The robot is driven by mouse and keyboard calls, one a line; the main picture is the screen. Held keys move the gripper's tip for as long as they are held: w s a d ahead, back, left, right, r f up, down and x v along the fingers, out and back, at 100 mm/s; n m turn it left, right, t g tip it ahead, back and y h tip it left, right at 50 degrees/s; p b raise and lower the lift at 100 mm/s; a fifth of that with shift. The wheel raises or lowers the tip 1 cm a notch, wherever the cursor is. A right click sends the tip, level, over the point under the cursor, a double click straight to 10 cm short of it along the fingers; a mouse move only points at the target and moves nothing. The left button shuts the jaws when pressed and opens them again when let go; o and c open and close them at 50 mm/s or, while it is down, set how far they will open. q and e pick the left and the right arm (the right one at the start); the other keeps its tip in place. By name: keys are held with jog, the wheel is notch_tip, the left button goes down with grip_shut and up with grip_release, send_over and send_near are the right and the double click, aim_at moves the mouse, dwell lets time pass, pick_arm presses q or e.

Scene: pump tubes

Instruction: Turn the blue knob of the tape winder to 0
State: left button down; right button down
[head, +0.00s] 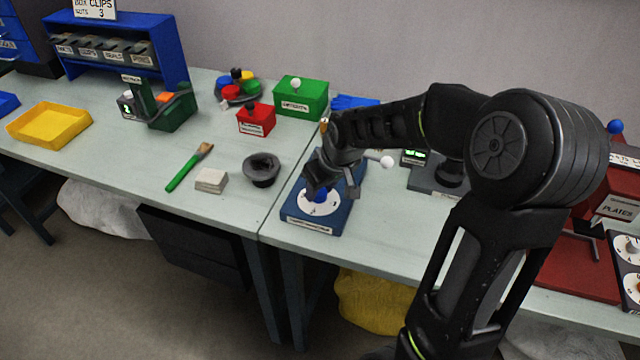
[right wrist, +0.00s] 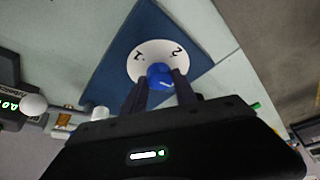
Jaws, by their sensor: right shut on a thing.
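The tape winder (head: 318,227) is a flat blue box with a white numbered dial, near the front edge of the table; it also shows in the right wrist view (right wrist: 200,62). Its blue knob (right wrist: 159,75) stands in the middle of the white dial. My right gripper (head: 325,188) comes down over the dial from above. In the right wrist view its two fingers (right wrist: 160,88) are closed on either side of the blue knob. The numbers 1 and 2 show on the dial there; the rest of the dial is hidden. My left gripper is not in view.
A dark bowl (head: 261,170), a pale block (head: 211,181) and a green-handled brush (head: 189,167) lie left of the winder. Red (head: 256,120) and green (head: 302,98) boxes stand behind. A device with a green display (head: 415,157) stands to the right.

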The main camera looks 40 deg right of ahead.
jog(key=shift+n, duration=0.7)
jog(key=shift+b, duration=0.3)
jog(key=shift+d+f+n+y+b, duration=0.15)
jog(key=shift+f+n+y+b, duration=0.1)
jog(key=shift+n+y+b, duration=0.55)
jog(key=shift+r+n+b, duration=0.15)
jog(key=shift+n+b, duration=0.5)
jog(key=shift+n, duration=0.15)
jog(key=shift+r, duration=0.15)
